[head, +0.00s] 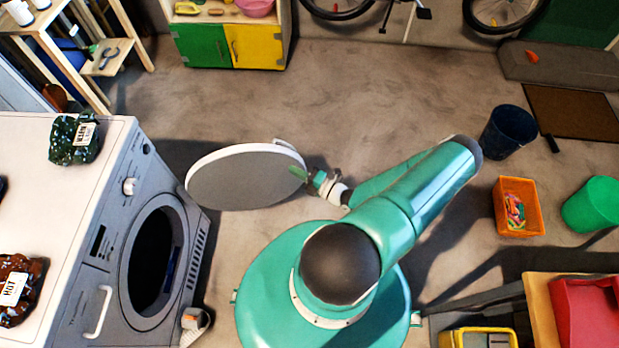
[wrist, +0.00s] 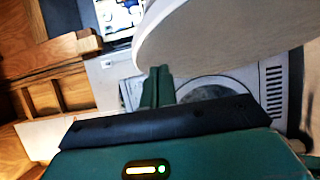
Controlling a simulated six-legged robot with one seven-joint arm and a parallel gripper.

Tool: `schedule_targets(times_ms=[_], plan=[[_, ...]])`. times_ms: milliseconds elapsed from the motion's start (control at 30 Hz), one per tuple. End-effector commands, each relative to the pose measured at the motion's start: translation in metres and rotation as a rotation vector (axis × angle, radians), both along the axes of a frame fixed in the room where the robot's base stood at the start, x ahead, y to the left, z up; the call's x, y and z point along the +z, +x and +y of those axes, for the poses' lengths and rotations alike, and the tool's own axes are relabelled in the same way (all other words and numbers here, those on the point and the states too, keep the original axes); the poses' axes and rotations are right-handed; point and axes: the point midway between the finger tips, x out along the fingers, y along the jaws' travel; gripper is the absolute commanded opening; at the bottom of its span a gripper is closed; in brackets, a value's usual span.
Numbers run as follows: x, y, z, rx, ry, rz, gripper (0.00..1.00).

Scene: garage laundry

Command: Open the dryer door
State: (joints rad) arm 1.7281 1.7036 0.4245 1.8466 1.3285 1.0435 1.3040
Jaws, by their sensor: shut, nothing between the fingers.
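The white dryer (head: 100,215) stands at the left with its round opening (head: 152,262) uncovered and dark inside. Its round grey door (head: 240,180) with a white rim stands swung out from the front, wide open. My gripper (head: 300,173) is at the door's outer edge, on the side away from the dryer. In the wrist view the green fingers (wrist: 157,86) are closed together, beside the lower edge of the door (wrist: 215,40), with nothing between them. Whether they touch the door I cannot tell. The dryer front (wrist: 275,90) shows behind.
Bagged packs (head: 75,138) lie on the dryer top. A wooden shelf (head: 110,60) stands behind it. An orange bin (head: 517,188), a dark bucket (head: 507,130) and a green bucket (head: 592,205) stand at the right. The floor beyond the door is clear.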

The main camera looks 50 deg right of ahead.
Motion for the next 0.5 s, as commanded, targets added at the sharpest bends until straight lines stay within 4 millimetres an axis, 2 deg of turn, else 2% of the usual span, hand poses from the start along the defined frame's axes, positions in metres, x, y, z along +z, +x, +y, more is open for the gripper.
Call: schedule_targets(times_ms=[33, 200, 500], plan=[[0.0, 0.01, 0.003, 0.001, 0.001, -0.001, 0.0], [0.0, 0.03, -0.015, 0.0, -0.003, 0.0, 0.0], [0.0, 0.04, -0.022, 0.0, -0.002, 0.001, 0.0]])
